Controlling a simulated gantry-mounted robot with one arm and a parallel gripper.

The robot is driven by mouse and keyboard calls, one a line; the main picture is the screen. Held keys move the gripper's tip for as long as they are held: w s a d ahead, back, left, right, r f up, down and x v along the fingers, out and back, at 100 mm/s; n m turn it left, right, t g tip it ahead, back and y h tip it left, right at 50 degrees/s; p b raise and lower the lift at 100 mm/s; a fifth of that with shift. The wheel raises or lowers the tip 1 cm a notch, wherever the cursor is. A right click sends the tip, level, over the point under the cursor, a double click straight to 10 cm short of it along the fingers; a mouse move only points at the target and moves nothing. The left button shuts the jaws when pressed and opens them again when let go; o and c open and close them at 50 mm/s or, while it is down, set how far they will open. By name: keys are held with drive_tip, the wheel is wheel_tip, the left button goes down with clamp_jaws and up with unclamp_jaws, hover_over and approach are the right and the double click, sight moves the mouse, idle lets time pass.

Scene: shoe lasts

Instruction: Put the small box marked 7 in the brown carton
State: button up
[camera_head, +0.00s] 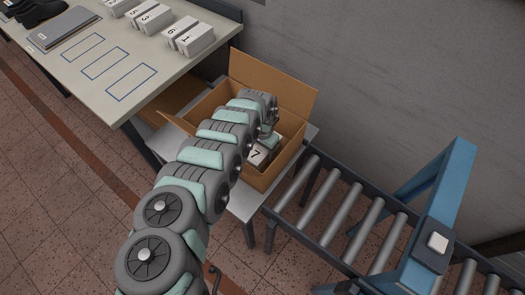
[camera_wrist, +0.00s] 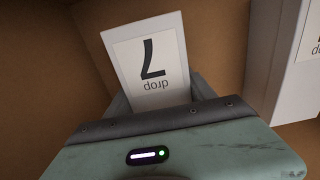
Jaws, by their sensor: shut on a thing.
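The small box marked 7 (camera_head: 258,155) is white and sits low inside the open brown carton (camera_head: 278,178). In the wrist view the box (camera_wrist: 150,65) shows its label with a 7 and the word "drop", upside down. My gripper (camera_wrist: 158,100) is shut on this box, its jaws at the box's lower end in the picture. The carton's brown walls (camera_wrist: 215,40) surround the box in the wrist view. My arm covers part of the carton in the head view. Whether the box touches the carton floor cannot be seen.
Another white box (camera_wrist: 285,60) stands inside the carton at the right of the wrist view. The carton stands on a grey stand (camera_head: 245,203) beside a roller conveyor (camera_head: 345,208). A table (camera_head: 75,62) at upper left holds several numbered boxes (camera_head: 150,18).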

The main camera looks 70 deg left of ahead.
drive_tip(key=o, duration=1.7)
wheel_tip(320, 180, up, 12)
drive_tip(key=p, duration=0.2)
drive_tip(key=shift+r+p, duration=0.1)
drive_tip(key=shift+p, duration=0.25)
